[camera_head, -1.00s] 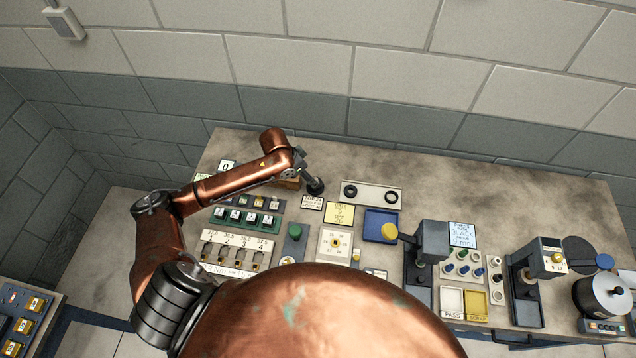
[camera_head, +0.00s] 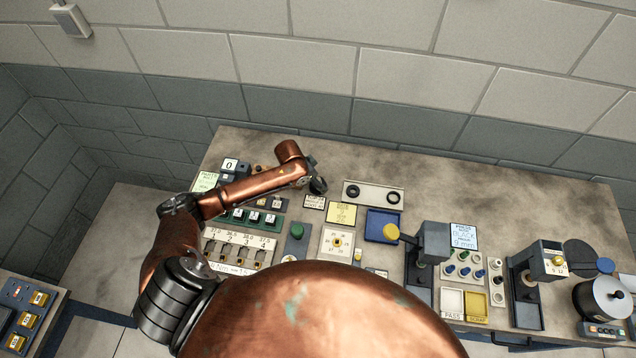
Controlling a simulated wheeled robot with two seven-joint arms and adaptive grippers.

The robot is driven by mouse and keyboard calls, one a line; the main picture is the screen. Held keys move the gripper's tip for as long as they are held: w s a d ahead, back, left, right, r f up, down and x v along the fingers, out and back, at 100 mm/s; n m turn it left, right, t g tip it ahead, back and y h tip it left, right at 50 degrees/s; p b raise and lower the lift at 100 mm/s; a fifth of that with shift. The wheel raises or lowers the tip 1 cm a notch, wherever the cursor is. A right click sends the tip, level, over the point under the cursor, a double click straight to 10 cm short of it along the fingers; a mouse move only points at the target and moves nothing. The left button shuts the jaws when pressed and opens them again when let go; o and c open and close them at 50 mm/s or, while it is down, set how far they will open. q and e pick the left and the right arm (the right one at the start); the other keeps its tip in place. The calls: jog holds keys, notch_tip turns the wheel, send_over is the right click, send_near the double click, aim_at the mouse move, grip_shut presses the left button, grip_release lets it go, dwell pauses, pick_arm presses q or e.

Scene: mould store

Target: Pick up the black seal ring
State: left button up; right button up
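Two small black round pieces that look like rings lie on a pale plate (camera_head: 374,195) at the back of the bench. One is the left ring (camera_head: 353,191) and the other is the right ring (camera_head: 393,197). Which one is the seal ring I cannot tell. My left gripper (camera_head: 317,185) is dark and small, just left of the plate and apart from both rings. Its fingers are too small and turned away to show whether they are open or shut. My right gripper is not in view.
A green-knobbed block (camera_head: 296,237) and a rack of gauges (camera_head: 237,250) stand nearer. A press (camera_head: 432,245) stands to the right. The bench behind and right of the plate is clear.

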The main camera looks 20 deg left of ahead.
pick_arm(q)
jog(key=c, duration=1.1)
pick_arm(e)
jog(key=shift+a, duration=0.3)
